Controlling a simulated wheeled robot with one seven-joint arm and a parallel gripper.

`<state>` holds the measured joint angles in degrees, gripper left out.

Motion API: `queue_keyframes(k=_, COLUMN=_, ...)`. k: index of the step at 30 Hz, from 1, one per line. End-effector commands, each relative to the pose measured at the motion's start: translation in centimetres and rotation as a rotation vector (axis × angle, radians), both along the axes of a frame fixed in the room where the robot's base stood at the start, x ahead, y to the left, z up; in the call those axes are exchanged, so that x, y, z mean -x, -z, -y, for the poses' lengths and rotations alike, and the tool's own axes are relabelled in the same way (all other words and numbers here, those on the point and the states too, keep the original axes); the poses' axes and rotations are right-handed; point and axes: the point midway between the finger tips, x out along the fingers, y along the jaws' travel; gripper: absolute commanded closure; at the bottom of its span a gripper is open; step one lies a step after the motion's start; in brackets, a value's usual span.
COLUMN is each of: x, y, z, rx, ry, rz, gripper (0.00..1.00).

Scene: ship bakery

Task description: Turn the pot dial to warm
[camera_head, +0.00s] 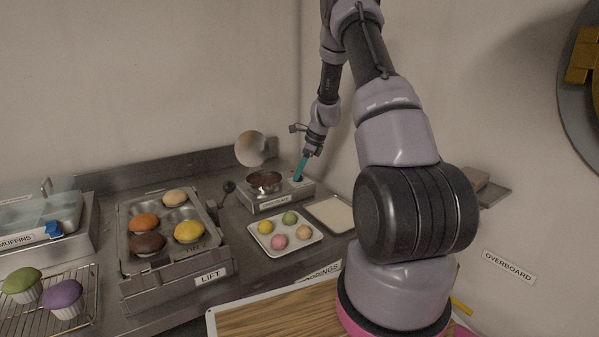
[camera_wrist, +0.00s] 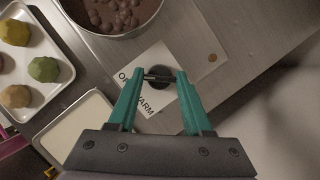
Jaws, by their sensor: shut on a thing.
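The chocolate pot (camera_head: 264,181) sits on a steel warmer (camera_head: 283,197) at the back right of the counter; its brown contents also show in the wrist view (camera_wrist: 122,14). The black pot dial (camera_wrist: 163,84) stands on a white label plate (camera_wrist: 150,105) marked "WARM" and another word, partly hidden, starting with "O". My gripper (camera_wrist: 160,76) has its teal fingers closed around the dial. In the head view my gripper (camera_head: 301,167) reaches down to the warmer's right end. The dial's exact pointing is hard to tell.
A tray of small round cakes (camera_head: 264,225) and a pale filled tray (camera_head: 331,213) lie in front of the warmer. A muffin tin on a LIFT stand (camera_head: 203,265) is to the left. A round lid (camera_head: 250,149) stands raised behind the pot. The wall is close at right.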

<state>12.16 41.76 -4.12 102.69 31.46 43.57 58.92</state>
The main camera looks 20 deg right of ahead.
Motion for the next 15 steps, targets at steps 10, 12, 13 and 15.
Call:
queue_keyframes(k=10, x=-0.25, y=-0.03, z=0.17, rx=0.001, ry=-0.261, rz=0.002, gripper=1.00)
queue_keyframes(k=12, x=-0.30, y=-0.04, z=0.18, rx=0.001, ry=-0.327, rz=0.001, gripper=1.00)
queue_keyframes(k=13, x=-0.31, y=-0.03, z=0.17, rx=0.000, ry=-0.357, rz=0.002, gripper=1.00)
queue_keyframes(k=15, x=-0.36, y=-0.02, z=0.18, rx=0.000, ry=-0.423, rz=0.001, gripper=1.00)
